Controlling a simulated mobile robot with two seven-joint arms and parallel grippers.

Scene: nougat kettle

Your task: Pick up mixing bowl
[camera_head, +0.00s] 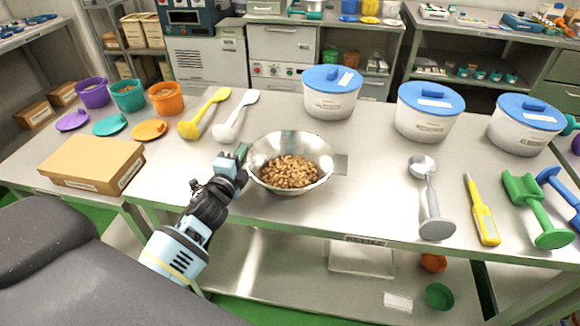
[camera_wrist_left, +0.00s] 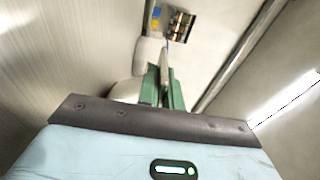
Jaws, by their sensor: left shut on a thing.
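The mixing bowl (camera_head: 290,142) is a shiny metal bowl with brown nuts (camera_head: 289,171) inside. It is upright over the middle of the steel table; I cannot tell whether its base touches the surface. My left gripper (camera_head: 241,153) comes in from the left and is shut on the bowl's left rim. In the left wrist view its green fingers (camera_wrist_left: 164,88) are close together, and the part of the rim between them is hard to make out. My right gripper is not in view.
A yellow spoon (camera_head: 204,113) and a white spoon (camera_head: 235,116) lie behind left. A cardboard box (camera_head: 92,164) is at the left.

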